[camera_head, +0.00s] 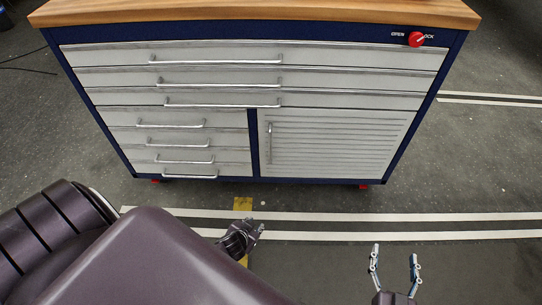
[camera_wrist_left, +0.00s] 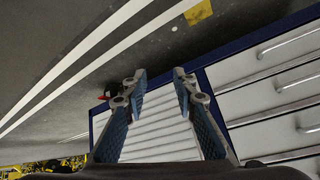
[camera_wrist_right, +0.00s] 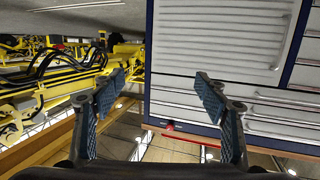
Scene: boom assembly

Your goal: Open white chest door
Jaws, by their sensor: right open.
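The white chest door (camera_head: 335,140) is the ribbed panel at the lower right of the blue cabinet. It looks shut, with an upright metal handle (camera_head: 269,143) at its left edge. The door also shows between the fingers in the left wrist view (camera_wrist_left: 157,128) and at the top of the right wrist view (camera_wrist_right: 225,35). My left gripper (camera_head: 258,227) is low in front of the cabinet; the left wrist view shows its fingers apart and empty. My right gripper (camera_head: 395,251) is open and empty, before the cabinet to the right. Neither touches the door.
The cabinet has a wooden top (camera_head: 260,12), several white drawers with bar handles, and a red lock knob (camera_head: 416,39) at its upper right. White floor stripes (camera_head: 330,216) run before it. Yellow machinery (camera_wrist_right: 60,85) shows in the right wrist view. Floor before the door is clear.

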